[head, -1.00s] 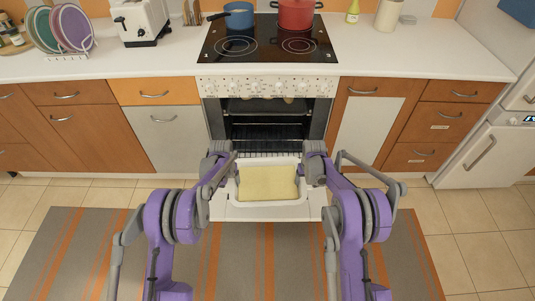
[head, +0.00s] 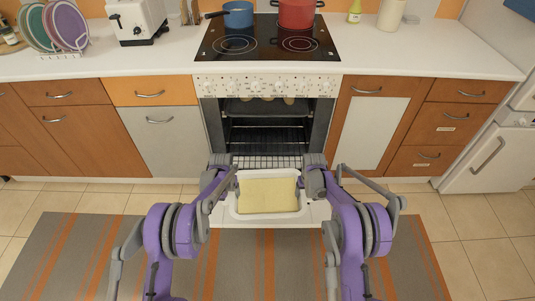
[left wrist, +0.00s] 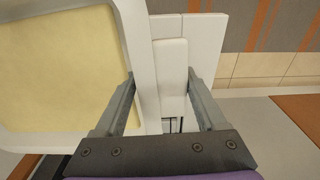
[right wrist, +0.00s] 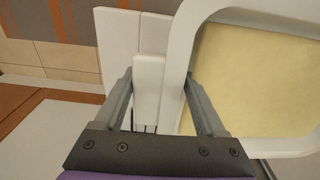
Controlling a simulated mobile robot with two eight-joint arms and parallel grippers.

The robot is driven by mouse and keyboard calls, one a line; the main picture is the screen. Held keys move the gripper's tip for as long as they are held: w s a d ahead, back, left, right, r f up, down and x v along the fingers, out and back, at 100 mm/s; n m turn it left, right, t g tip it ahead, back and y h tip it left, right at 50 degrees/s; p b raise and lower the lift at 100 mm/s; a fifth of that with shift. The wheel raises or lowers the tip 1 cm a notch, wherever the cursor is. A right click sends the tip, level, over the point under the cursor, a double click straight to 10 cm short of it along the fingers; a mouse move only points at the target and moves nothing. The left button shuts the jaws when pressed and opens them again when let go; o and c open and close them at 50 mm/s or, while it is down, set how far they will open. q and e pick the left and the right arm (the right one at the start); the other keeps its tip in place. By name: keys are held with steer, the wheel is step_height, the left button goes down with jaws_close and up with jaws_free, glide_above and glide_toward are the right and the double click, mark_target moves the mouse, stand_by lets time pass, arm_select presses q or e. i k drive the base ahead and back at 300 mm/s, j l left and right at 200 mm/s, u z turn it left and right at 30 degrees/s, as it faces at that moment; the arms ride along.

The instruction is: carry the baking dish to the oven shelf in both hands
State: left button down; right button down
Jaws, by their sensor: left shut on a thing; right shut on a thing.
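The white baking dish (head: 267,218), filled with a flat pale yellow layer, is held level in front of the open oven (head: 267,125), over its lowered door (head: 222,217). My left gripper (head: 234,183) is shut on the dish's left handle; the left wrist view shows this white handle (left wrist: 171,70) between the fingers. My right gripper (head: 304,183) is shut on the right handle, which shows between the fingers in the right wrist view (right wrist: 148,80). A wire oven shelf (head: 267,162) shows just beyond the dish. The dish's underside is hidden.
The hob (head: 267,40) above the oven carries a blue pan (head: 238,15) and a red pot (head: 297,13). Cabinets flank the oven on both sides. A striped rug (head: 80,260) covers the floor in front.

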mark_target(268, 153)
steer(key=i, duration=1)
